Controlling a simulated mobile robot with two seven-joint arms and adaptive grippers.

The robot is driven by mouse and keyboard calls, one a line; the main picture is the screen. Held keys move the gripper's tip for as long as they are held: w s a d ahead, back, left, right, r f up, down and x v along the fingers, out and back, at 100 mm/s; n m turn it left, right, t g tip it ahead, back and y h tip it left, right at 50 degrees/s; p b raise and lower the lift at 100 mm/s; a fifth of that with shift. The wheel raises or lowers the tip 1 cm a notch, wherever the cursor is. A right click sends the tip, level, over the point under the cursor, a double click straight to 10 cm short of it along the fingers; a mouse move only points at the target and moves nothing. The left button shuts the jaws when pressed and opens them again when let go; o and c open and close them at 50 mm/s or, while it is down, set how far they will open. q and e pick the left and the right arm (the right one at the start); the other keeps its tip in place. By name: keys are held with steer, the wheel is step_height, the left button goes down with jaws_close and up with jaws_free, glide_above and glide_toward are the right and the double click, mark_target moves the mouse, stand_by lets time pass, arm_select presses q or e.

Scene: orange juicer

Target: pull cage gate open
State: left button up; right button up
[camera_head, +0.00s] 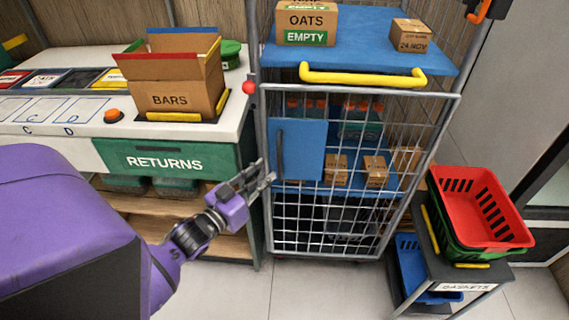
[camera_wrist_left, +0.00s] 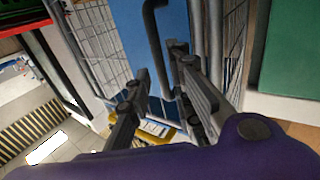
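The wire cage gate (camera_head: 345,215) stands upright and looks shut across the front of the cage trolley. A blue panel (camera_head: 301,149) on its left side carries a dark upright handle (camera_head: 281,155); panel (camera_wrist_left: 182,22) and handle (camera_wrist_left: 153,35) also show in the left wrist view. A red knob (camera_head: 249,87) sits at the gate's upper left corner. My left gripper (camera_head: 262,180) is at the gate's left edge, near the handle's lower end. In the wrist view its fingers (camera_wrist_left: 160,75) are apart, with the handle between or just beyond them; contact is unclear. My right gripper is out of view.
A yellow bar (camera_head: 362,77) crosses the cage above the gate. The returns counter (camera_head: 165,158) with a BARS box (camera_head: 172,95) stands at left. A stand with red (camera_head: 482,208) and blue baskets (camera_head: 420,270) is close at right. Some floor (camera_head: 320,290) is clear in front.

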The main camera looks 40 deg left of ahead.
mark_target(278, 164)
arm_select(q)
steer(key=w, duration=0.3)
steer(key=shift+w+d+r, duration=0.15)
steer(key=shift+w+r, duration=0.05)
steer(key=shift+w, duration=0.05)
steer(key=shift+w+f, duration=0.15)
steer(key=shift+w, duration=1.7)
steer(key=c, duration=0.5)
steer(key=shift+d, duration=0.1)
jaws_close()
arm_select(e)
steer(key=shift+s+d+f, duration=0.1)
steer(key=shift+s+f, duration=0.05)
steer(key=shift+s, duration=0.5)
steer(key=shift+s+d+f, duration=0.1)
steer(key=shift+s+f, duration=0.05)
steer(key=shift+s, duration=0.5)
